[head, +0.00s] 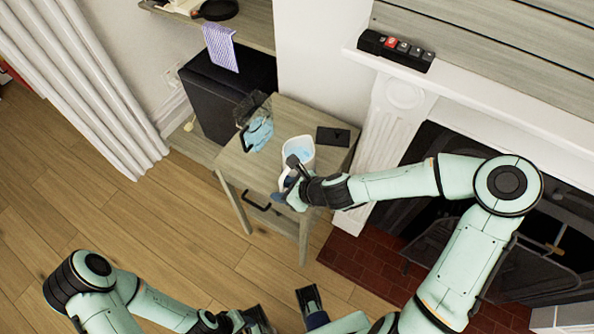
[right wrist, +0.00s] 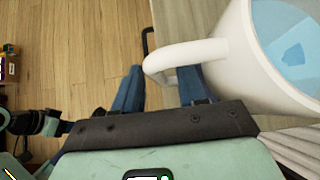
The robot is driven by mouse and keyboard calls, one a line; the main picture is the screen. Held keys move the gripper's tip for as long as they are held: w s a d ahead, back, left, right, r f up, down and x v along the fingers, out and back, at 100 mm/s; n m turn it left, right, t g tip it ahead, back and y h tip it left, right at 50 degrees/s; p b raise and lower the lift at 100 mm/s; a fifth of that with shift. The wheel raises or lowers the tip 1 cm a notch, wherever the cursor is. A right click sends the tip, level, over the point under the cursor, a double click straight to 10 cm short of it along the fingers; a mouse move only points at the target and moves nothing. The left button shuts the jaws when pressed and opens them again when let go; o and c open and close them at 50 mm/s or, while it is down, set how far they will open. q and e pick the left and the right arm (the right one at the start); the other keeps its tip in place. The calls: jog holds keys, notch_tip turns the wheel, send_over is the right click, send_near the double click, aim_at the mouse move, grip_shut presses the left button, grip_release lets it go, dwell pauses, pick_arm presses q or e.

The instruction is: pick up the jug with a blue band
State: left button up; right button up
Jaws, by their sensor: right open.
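A white jug (head: 307,163) with a light blue inside stands on a small wooden side table (head: 229,164). A blue band on its outside is not clear to see. In the right wrist view the jug (right wrist: 243,55) is large at the upper right, and its handle (right wrist: 157,67) points left. My right gripper (head: 289,190) is at the handle side of the jug. Its blue fingers (right wrist: 160,88) are apart, with the outer part of the handle appearing between them. My left arm shows at the bottom left; its gripper (head: 255,321) is partly cut off and its fingers are unclear.
On the table, a light blue crumpled item (head: 258,134) and a dark item (head: 250,106) lie left of the jug. A flat black object (head: 333,136) lies to its right. A white fireplace surround (head: 392,118) stands close on the right. Wooden floor (head: 130,215) is clear at left.

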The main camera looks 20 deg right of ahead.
jog(key=shift+w+a+f, duration=0.2)
jog(key=shift+w+f, duration=0.05)
jog(key=shift+f, duration=0.1)
grip_shut()
jog(key=shift+r, duration=0.1)
dwell(1.1)
